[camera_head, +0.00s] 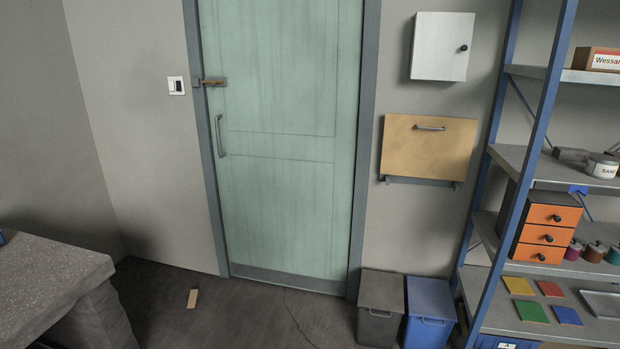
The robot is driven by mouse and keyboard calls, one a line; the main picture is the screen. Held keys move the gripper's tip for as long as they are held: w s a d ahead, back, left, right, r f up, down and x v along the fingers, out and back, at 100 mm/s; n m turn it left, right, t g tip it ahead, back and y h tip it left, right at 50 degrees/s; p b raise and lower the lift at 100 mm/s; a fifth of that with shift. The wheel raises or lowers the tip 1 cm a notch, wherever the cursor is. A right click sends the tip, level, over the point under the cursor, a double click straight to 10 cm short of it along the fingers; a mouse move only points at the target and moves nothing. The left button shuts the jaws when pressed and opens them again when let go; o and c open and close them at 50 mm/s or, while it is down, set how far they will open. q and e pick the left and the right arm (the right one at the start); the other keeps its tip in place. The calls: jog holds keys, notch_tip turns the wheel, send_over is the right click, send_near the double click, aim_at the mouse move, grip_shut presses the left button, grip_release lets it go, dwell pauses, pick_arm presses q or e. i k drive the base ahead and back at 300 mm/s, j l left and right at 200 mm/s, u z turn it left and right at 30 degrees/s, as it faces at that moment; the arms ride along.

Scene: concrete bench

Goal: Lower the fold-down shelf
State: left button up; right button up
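The fold-down shelf (426,150) is a light wooden panel on the wall, right of the green door. It stands upright, flat against the wall, with a metal bar handle (429,128) near its top edge. A dark rail with small brackets (418,181) runs along its bottom edge. Neither of my grippers shows in the head view.
A white wall cabinet (441,47) hangs above the shelf. A grey bin (380,308) and a blue bin (429,312) stand on the floor below. A blue-framed rack (532,150) stands to the right. A concrete bench (45,275) is at left; the floor before the door is mostly clear.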

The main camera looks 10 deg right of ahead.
aim_at(413, 145)
jog(key=i+l+z, duration=0.1)
jog(key=i+z, duration=0.35)
jog(key=i+j+z, duration=0.15)
jog(key=i+z, duration=0.25)
jog(key=i, duration=0.25)
jog(key=i+l+z, duration=0.1)
jog(key=i+z, duration=0.3)
jog(key=i, duration=0.2)
jog(key=i+j+z, duration=0.1)
jog(key=i+z, duration=0.5)
jog(key=i, duration=0.75)
